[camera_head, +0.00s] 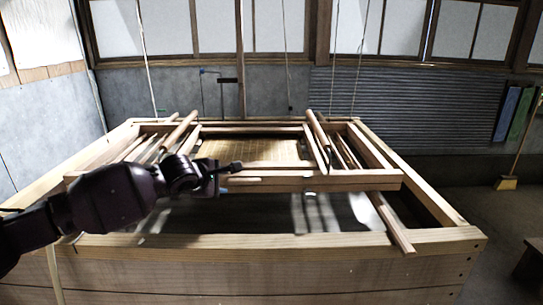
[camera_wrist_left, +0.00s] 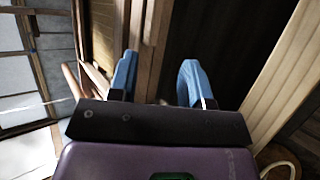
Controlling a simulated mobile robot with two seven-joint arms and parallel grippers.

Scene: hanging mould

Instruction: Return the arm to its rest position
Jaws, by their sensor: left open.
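My left gripper (camera_head: 222,171) reaches in from the left over the vat, at the near bar of the hanging mould (camera_head: 300,181). Its two blue fingers are apart in the left wrist view (camera_wrist_left: 158,75), with nothing gripped between them. A wooden bar of the mould (camera_wrist_left: 148,40) shows just beyond the left-hand finger; I cannot tell whether they touch. The mould is a wooden frame with a tan bamboo screen (camera_head: 255,151), lying across the vat and tied to strings from above. My right gripper is not in view.
The large wooden vat (camera_head: 270,241) holds dark liquid and fills the middle. Thin strings (camera_head: 146,60) rise from the mould. A broom (camera_head: 507,183) leans at the right wall, and a dark stool (camera_head: 533,262) stands at the right edge.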

